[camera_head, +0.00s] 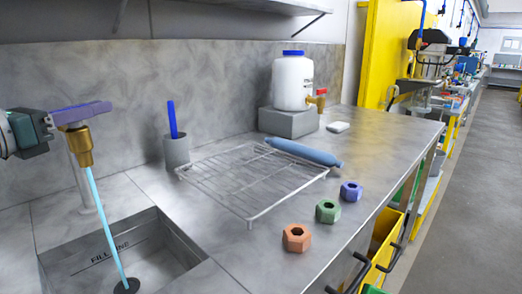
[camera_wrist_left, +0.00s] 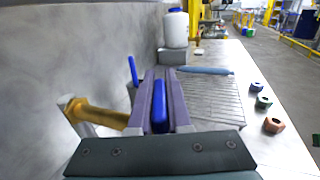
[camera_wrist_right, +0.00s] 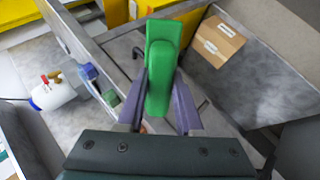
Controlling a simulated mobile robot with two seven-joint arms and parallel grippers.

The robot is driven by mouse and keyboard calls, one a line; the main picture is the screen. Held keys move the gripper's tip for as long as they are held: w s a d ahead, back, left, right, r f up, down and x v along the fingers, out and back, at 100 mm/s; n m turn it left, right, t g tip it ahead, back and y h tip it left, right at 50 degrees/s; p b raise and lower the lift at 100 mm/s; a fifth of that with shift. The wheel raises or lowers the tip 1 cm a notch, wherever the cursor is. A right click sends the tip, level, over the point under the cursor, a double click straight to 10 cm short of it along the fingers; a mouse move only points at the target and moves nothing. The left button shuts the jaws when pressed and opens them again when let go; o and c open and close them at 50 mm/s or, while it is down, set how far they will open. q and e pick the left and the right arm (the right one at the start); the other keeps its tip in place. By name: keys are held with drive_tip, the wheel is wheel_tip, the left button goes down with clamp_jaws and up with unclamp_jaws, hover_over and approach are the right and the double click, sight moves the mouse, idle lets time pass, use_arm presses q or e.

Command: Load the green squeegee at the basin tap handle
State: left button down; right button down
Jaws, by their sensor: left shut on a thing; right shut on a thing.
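My left gripper (camera_head: 88,112) is at the brass basin tap (camera_head: 78,146). In the left wrist view its purple fingers are shut on the blue tap handle (camera_wrist_left: 160,106). A blue stream of water (camera_head: 103,220) runs from the tap into the steel basin (camera_head: 178,243). My right gripper (camera_wrist_right: 160,85) shows only in the right wrist view. Its fingers are shut on a green block-like piece, which looks like the green squeegee (camera_wrist_right: 161,62). The lower end of the piece and the rest of its shape are hard to make out.
On the counter stand a wire rack (camera_head: 248,212), a blue cylinder (camera_head: 303,152), a cup (camera_head: 177,151) and a white jug (camera_head: 292,80). Orange (camera_head: 296,238), green (camera_head: 327,211) and blue (camera_head: 351,191) hex nuts lie near the front edge. A cardboard box (camera_wrist_right: 216,42) shows in the right wrist view.

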use_arm(q)
drive_tip(key=m+h+b, duration=0.1)
drive_tip(key=m+g+h+b, duration=0.1)
drive_tip(key=b, duration=0.1)
drive_tip(key=g+h+b, duration=0.1)
drive_tip(key=shift+s+d+f+m+h+b, duration=0.1)
drive_tip(key=shift+d+f+m+h+b, duration=0.2)
drive_tip(key=shift+m+h+b, duration=0.1)
drive_tip(key=shift+s+d+r+m+g+h+b, duration=0.1)
drive_tip(key=shift+r+m+g+h+b, duration=0.05)
drive_tip(key=shift+m+g+h+b, duration=0.3)
drive_tip(key=shift+s+d+r+m+g+h+b, duration=0.1)
drive_tip(key=shift+m+g+h+b, duration=0.15)
drive_tip(key=shift+h+b, duration=0.3)
drive_tip(key=c, duration=0.9)
unclamp_jaws()
drive_tip(key=shift+o, duration=0.2)
